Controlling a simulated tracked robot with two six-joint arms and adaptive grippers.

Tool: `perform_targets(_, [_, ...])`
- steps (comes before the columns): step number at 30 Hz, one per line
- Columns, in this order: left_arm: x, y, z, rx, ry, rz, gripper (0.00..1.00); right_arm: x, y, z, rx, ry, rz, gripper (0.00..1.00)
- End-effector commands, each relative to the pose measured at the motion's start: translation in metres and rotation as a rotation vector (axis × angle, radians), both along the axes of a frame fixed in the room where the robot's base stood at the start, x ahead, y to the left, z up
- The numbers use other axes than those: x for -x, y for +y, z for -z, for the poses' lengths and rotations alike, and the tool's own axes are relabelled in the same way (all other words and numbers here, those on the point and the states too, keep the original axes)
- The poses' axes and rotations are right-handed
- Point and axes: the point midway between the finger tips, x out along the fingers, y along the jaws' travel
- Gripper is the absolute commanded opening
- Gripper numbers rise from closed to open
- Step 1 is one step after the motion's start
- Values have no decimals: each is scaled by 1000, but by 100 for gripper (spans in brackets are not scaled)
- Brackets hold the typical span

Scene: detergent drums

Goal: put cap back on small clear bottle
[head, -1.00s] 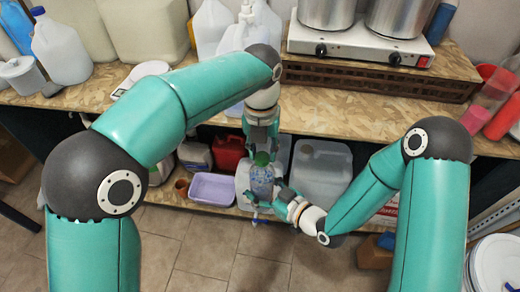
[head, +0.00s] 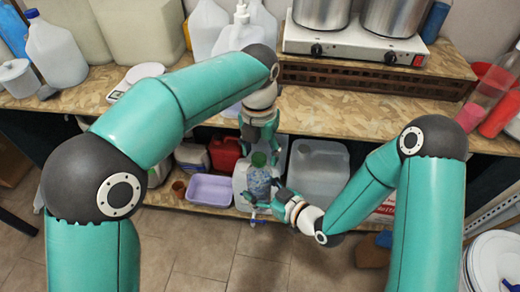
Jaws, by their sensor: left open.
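The small clear bottle (head: 258,183) is upright in front of the lower shelf, in the middle of the head view. A green cap (head: 259,159) sits at its top; whether it is seated tightly cannot be told. My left gripper (head: 259,146) points down just above the cap, its fingers spread apart to either side, and it holds nothing. My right gripper (head: 264,200) comes from the lower right and is closed around the bottle's lower part, which its fingers partly hide.
The wooden counter (head: 350,118) carries a hot plate (head: 355,42) with two pots and several jugs. A lilac basin (head: 210,189), a red canister (head: 225,153) and a clear container (head: 318,172) stand on the lower shelf.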

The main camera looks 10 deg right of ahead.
Motion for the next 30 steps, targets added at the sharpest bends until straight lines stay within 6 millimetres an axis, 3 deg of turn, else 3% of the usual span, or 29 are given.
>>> perform_targets(12, [0, -1, -42, 0, -3, -6, 60, -1, 0, -1, -1, -4, -1, 0])
perform_targets(25, [1, -1, -45, -2, -2, -21, 56, -1, 0, -1, -1, -4, -1, 0])
perform_targets(30, [1, -1, -44, -4, 1, -142, 56, -1, 0, -1, -1, -4, -1, 0])
